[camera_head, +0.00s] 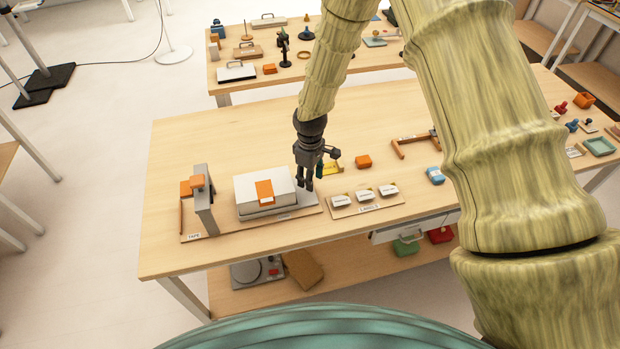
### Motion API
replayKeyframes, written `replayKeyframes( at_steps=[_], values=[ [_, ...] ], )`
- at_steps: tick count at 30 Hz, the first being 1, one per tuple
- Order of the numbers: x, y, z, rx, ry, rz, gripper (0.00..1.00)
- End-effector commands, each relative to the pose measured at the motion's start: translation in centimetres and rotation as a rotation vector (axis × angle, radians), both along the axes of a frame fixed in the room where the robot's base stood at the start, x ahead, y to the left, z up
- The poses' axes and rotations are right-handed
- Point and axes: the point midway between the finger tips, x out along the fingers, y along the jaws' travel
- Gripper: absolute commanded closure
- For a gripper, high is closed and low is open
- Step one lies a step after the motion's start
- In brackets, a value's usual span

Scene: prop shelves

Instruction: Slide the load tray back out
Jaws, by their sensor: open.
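A white box-shaped unit (250,187) with an orange patch on its lid sits on a grey base on the near table. A flat grey plate (304,198), which looks like the load tray, shows at its right side. How far it reaches under the white unit is hidden. My gripper (309,185) points down just right of the white unit, over or beside the grey plate. Its fingers are apart with nothing visible between them. I cannot tell whether they touch the plate.
A tape stand (204,200) is left of the unit. A board with several labelled white blocks (363,194) lies to the right. An orange block (363,161) and a yellow item (333,167) lie behind. A drawer (415,228) hangs under the front edge.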

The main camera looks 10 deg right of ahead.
Motion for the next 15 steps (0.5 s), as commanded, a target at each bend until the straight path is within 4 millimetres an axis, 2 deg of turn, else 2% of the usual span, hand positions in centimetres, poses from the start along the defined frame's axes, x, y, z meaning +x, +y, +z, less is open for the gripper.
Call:
replayKeyframes(
  at_steps=[15],
  values=[
    [0.1, -0.2, 8.3, 0.002, -0.003, -0.002, 0.59]
  ],
)
